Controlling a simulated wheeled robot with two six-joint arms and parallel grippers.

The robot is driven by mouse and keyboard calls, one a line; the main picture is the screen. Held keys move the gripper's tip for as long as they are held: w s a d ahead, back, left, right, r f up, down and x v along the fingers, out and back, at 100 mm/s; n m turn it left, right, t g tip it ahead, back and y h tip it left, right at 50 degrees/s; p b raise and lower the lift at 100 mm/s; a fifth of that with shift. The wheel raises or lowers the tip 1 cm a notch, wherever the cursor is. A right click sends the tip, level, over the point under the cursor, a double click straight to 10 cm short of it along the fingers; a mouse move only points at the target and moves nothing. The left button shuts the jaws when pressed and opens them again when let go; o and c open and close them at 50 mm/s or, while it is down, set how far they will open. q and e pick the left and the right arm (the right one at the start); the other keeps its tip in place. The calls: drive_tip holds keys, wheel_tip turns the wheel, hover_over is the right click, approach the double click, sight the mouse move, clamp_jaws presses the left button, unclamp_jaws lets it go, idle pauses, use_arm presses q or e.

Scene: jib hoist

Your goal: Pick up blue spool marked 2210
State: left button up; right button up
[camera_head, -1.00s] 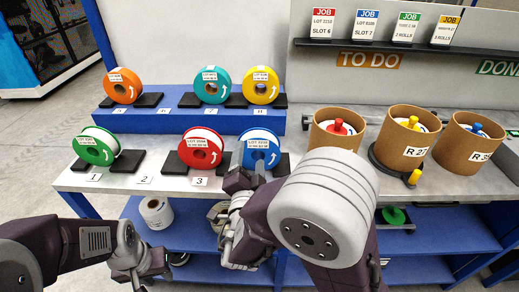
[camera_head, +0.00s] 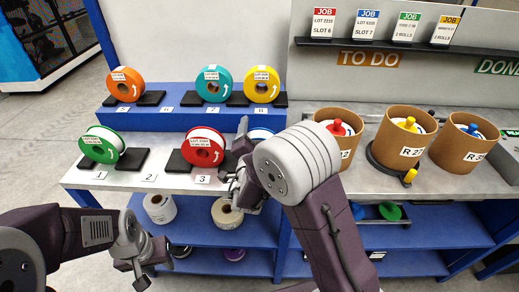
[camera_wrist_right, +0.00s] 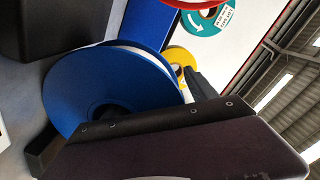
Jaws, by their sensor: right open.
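The blue spool (camera_head: 262,133) stands at the right end of the front row on the bench. In the head view my right arm hides most of it, and its label cannot be read. In the right wrist view the blue spool (camera_wrist_right: 112,85) is large and close, with its rim between the dark fingers. My right gripper (camera_head: 241,163) is open at the left side of the spool; I cannot tell whether it touches. My left gripper (camera_head: 145,265) hangs low at the left, away from the spools, its jaw gap unclear.
A red spool (camera_head: 203,148) stands close left of my right gripper, and a green spool (camera_head: 101,146) further left. Orange (camera_head: 125,85), teal (camera_head: 213,85) and yellow (camera_head: 262,86) spools stand on the raised blue shelf behind. Cardboard drums (camera_head: 403,138) stand at the right.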

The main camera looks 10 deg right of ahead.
drive_tip(key=shift+s+r, duration=0.1)
drive_tip(key=shift+c, duration=1.3)
clamp_jaws()
wheel_tip(320, 180, up, 10)
drive_tip(key=p, duration=0.3)
